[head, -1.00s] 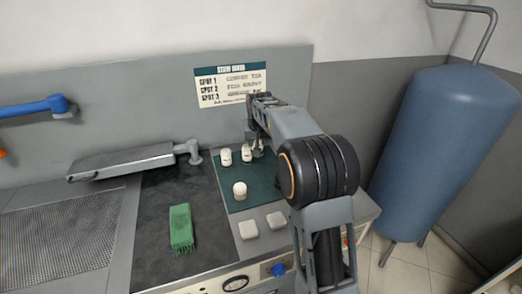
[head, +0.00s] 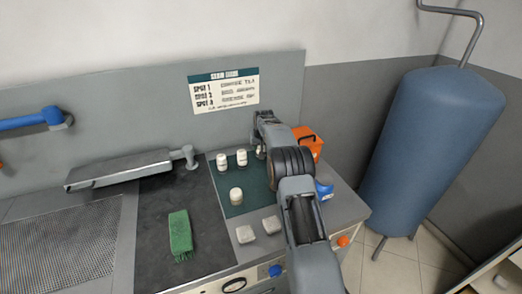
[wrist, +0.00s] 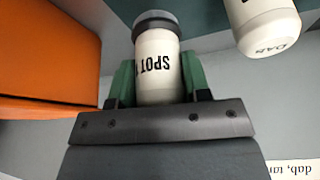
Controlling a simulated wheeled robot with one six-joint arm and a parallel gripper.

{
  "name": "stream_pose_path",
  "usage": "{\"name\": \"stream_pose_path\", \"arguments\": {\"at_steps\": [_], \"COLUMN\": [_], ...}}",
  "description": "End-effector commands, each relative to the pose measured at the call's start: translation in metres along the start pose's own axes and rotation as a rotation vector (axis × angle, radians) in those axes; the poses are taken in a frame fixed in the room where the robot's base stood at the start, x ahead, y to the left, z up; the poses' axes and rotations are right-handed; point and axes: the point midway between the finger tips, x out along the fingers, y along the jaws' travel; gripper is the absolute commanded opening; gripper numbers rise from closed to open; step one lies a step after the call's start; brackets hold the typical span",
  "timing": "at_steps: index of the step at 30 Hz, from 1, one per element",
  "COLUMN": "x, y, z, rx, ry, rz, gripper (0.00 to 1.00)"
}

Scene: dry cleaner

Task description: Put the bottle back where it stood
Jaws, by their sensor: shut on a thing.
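A white bottle with a grey end and the word SPOT on its side (wrist: 157,62) is between the green-padded fingers of my gripper (wrist: 155,85) in the wrist view. My gripper is shut on it. In the head view my gripper (head: 261,150) is at the back right of the dark green mat (head: 258,197), and the held bottle is mostly hidden by the arm. Two white bottles stand left of the gripper on the mat, one (head: 222,162) beside the other (head: 241,158). A third white bottle (head: 236,195) stands nearer the front.
An orange box (head: 308,142) stands right of my gripper; it also fills the left of the wrist view (wrist: 50,50). A neighbouring bottle marked DAB (wrist: 265,25) is close by.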

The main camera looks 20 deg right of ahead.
Motion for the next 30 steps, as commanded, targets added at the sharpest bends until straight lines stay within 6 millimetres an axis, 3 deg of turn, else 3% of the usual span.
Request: {"name": "stream_pose_path", "arguments": {"at_steps": [5, 12, 24, 25, 30], "x": [0.008, 0.034, 0.04, 0.039, 0.039], "y": [0.003, 0.003, 0.002, 0.002, 0.002], "z": [-0.002, 0.009, 0.011, 0.011, 0.011], "rx": [0.001, 0.0, 0.0, 0.0, 0.0], "ry": [0.0, 0.0, 0.001, 0.001, 0.0], "rz": [0.0, 0.0, 0.0, 0.0, 0.0], "gripper": [0.2, 0.2, 0.2, 0.46, 0.62]}}
